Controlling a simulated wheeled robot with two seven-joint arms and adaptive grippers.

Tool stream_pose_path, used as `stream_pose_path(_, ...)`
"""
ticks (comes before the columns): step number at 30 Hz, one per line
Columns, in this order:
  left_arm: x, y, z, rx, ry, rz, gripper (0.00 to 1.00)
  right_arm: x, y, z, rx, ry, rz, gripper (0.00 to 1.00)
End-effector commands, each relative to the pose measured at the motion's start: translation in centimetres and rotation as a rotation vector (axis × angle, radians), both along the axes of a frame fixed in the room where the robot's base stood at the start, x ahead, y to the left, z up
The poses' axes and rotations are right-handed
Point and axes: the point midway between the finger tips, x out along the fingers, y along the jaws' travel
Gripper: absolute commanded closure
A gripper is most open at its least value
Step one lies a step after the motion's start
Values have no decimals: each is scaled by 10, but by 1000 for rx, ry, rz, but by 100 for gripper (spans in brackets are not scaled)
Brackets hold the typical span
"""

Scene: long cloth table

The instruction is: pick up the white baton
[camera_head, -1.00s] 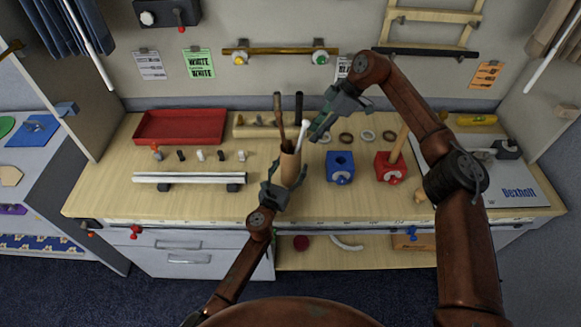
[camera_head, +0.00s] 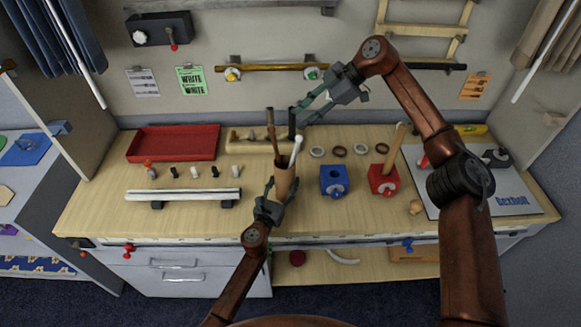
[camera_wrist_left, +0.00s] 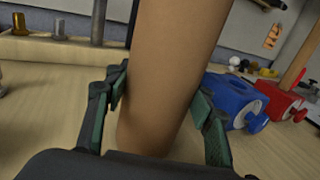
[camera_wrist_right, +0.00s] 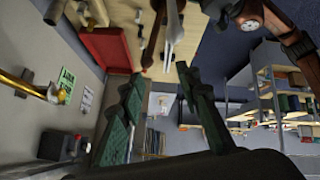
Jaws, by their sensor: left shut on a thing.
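The white baton (camera_head: 296,149) stands tilted in a tan cup (camera_head: 284,180), beside a brown stick (camera_head: 271,130) and a black stick (camera_head: 292,122). Its lower part is hidden in the cup. My left gripper (camera_head: 282,190) is shut around the cup, whose wall fills the middle of the left wrist view (camera_wrist_left: 172,60). My right gripper (camera_head: 303,113) is open and empty, above and behind the baton's top in the head view. In the right wrist view the white baton (camera_wrist_right: 176,30) shows beyond the spread fingers.
A blue block (camera_head: 333,180) and a red block (camera_head: 383,180) holding a wooden stick stand right of the cup. A red tray (camera_head: 173,143) lies at the back left. A white rod (camera_head: 183,195) rests on supports. Rings (camera_head: 339,150) lie behind the blocks.

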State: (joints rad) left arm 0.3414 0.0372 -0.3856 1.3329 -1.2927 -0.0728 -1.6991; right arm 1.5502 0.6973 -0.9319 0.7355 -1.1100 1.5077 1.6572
Motion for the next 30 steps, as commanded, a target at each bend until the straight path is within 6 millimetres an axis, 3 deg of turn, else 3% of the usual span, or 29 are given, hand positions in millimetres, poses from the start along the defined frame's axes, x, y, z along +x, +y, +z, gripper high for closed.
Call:
stream_pose_path(1, 0, 0, 0, 0, 0, 0, 75, 3, 17, 12, 66, -37, 6, 69)
stream_pose_path(5, 0, 0, 0, 0, -1, 0, 75, 14, 53, 63, 267, -144, -6, 69)
stream_pose_path(9, 0, 0, 0, 0, -1, 0, 75, 25, 82, 135, 516, -247, -57, 69)
stream_pose_path(14, 0, 0, 0, 0, -1, -1, 75, 41, 89, 218, 790, -324, -174, 69)
stream_pose_path(18, 0, 0, 0, 0, -1, -1, 75, 59, 75, 275, 993, -339, -325, 69)
stream_pose_path(21, 0, 0, 0, 0, -1, -1, 75, 77, 58, 301, 1106, -320, -457, 69)
stream_pose_path(24, 0, 0, 0, 0, -1, -1, 75, 96, 38, 313, 1184, -280, -603, 69)
stream_pose_path(27, 0, 0, 0, 0, -1, -1, 75, 116, 19, 312, 1228, -218, -756, 69)
stream_pose_path(30, 0, 0, 0, 0, -1, -1, 75, 133, 3, 297, 1231, -139, -911, 69)
